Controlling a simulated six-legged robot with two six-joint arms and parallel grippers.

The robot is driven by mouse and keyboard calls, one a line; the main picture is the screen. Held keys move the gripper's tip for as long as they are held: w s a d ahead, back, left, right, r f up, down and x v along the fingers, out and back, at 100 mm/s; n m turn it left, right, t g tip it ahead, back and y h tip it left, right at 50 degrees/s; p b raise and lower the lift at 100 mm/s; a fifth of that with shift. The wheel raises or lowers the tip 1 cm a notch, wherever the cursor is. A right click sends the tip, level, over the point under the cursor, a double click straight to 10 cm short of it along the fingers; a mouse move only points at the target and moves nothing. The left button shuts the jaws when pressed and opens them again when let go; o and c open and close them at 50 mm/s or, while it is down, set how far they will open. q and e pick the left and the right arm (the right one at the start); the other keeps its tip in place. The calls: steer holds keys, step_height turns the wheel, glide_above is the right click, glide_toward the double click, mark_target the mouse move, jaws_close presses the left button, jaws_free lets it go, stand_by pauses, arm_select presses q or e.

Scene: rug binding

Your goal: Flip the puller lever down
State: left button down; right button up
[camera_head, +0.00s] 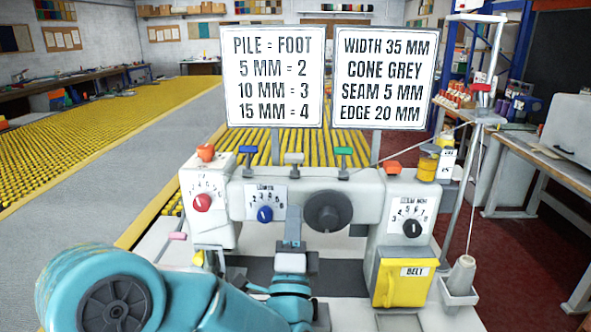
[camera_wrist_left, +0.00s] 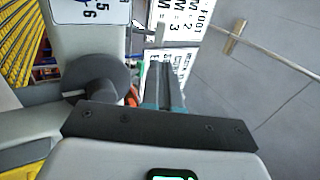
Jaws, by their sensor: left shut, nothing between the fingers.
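Several coloured levers line the top of the grey sewing machine (camera_head: 345,185): an orange one (camera_head: 205,152), a blue one (camera_head: 248,150), a pale grey one (camera_head: 293,158), a green one (camera_head: 343,151) and a red one (camera_head: 392,167). A pink-tipped lever (camera_head: 178,236) sticks out at the left. I cannot read which is the puller lever. My left gripper (camera_head: 292,225) is shut and empty in front of the machine, between the blue dial and the dark handwheel (camera_head: 326,212). Its narrow fingers show in the left wrist view (camera_wrist_left: 165,85). My right gripper is not in view.
Two sign boards (camera_head: 275,75) stand behind the machine. A yellow belt bin (camera_head: 403,284) hangs at its right front, beside a thread cone (camera_head: 461,274) on a stand. My teal left arm covers the lower left. The handwheel (camera_wrist_left: 95,82) is close to the fingers.

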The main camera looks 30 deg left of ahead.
mark_target(296, 161)
arm_select(q)
steer(key=p+x, duration=0.3)
steer(key=x, duration=0.6)
steer(key=shift+w+a+r, duration=0.15)
steer(key=shift+w+a, duration=0.05)
steer(key=shift+w, duration=0.05)
steer(key=shift+w+a+r, duration=0.15)
steer(key=shift+w, duration=0.2)
steer(key=shift+p, duration=0.3)
